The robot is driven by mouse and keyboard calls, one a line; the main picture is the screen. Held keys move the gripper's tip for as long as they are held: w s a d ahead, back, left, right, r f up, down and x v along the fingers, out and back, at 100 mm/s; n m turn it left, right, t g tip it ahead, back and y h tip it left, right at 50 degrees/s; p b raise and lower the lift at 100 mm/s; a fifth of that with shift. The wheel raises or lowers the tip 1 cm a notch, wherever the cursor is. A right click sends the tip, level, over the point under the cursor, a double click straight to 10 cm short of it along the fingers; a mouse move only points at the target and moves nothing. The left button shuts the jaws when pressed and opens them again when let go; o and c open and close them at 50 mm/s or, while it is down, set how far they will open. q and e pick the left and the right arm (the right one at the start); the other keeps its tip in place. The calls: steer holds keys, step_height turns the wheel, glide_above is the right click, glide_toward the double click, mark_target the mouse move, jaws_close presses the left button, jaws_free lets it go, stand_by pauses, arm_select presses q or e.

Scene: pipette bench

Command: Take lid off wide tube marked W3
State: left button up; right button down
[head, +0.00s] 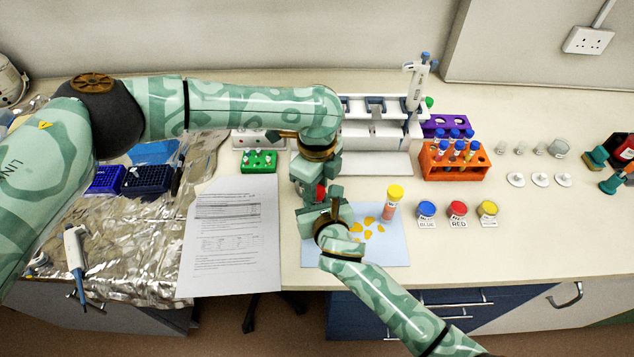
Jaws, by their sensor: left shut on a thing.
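My left gripper (314,196) is low over the left edge of a pale blue mat (391,253). It is shut on a small red thing that its fingers mostly hide. My right arm comes in from the lower right, and its gripper (334,211) is just below the left one; its fingers overlap the left gripper, so their opening is unclear. A wide tube (391,208) with a yellow lid (395,192) and orange-pink contents stands upright on the mat, to the right of both grippers and apart from them. I cannot read a W3 mark anywhere.
Blue (426,209), red (458,209) and yellow (488,209) labelled pots stand right of the mat. An orange rack (455,171) of capped tubes is behind them. Clear cups (558,149) and white discs (540,180) are further right. A paper sheet (232,245) lies left.

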arm_select(q)
steer(key=o, duration=1.1)
steer(key=shift+r, duration=0.1)
step_height(320, 180, up, 4)
steer(key=shift+r, duration=0.2)
steer(key=shift+c, duration=0.3)
steer(key=r+m, duration=0.1)
steer(key=m, duration=0.1)
steer(key=r+m, duration=0.1)
steer(key=m, duration=0.1)
steer(key=r+m, duration=0.1)
steer(key=m, duration=0.1)
steer(key=shift+s+d, duration=0.25)
steer(key=shift+d, duration=0.1)
steer(key=shift+w+a+m, duration=0.15)
steer(key=shift+a+m, duration=0.1)
steer(key=shift+m, duration=0.05)
steer(key=shift+a+f, duration=0.1)
steer(key=shift+f, duration=0.2)
step_height(320, 180, down, 7)
